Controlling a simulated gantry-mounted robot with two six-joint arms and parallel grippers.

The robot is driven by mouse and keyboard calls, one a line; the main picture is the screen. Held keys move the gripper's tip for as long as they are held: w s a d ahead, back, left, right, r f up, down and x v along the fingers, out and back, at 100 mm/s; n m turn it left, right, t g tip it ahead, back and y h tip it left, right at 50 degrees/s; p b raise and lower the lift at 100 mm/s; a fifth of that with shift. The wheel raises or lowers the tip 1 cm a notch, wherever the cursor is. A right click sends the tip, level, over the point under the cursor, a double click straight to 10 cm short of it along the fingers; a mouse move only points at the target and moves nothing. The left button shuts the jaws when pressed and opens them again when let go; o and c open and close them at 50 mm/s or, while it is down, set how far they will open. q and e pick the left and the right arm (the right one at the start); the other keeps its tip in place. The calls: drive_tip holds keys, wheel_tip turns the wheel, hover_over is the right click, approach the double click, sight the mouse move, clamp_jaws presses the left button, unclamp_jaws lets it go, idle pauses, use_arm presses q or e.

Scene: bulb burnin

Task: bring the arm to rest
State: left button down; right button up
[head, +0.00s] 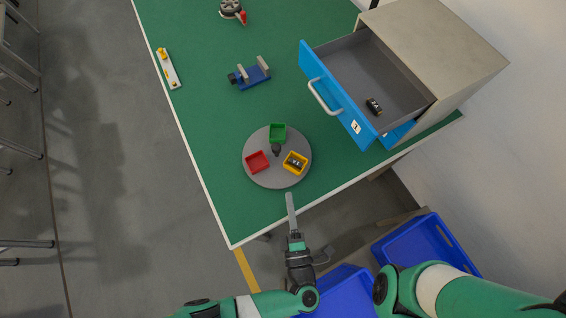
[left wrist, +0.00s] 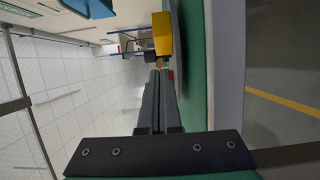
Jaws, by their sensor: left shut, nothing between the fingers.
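My left gripper (head: 290,198) is shut and empty, just off the near edge of the green table (head: 215,120), pointing toward the round grey turntable (head: 265,182). Its closed fingers also show in the left wrist view (left wrist: 160,80). The turntable carries a green bin (head: 278,130), a red bin (head: 257,161) and a yellow bin (head: 303,160). A small dark item lies in the yellow bin. The yellow bin shows beyond the fingertips in the left wrist view (left wrist: 162,34). My right arm is partly in view at the lower right, but its gripper is not seen.
A cabinet (head: 445,45) has its blue-fronted drawer (head: 335,93) open, with a small dark item (head: 374,106) inside. A blue fixture (head: 252,76) and a yellow-white strip (head: 168,68) lie on the table. Blue crates (head: 425,250) stand below, near my arms.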

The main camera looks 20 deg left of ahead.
use_arm(q)
drive_tip(key=s+d+b, duration=0.1)
drive_tip(key=s+d, duration=0.1)
drive_tip(key=d, duration=0.4)
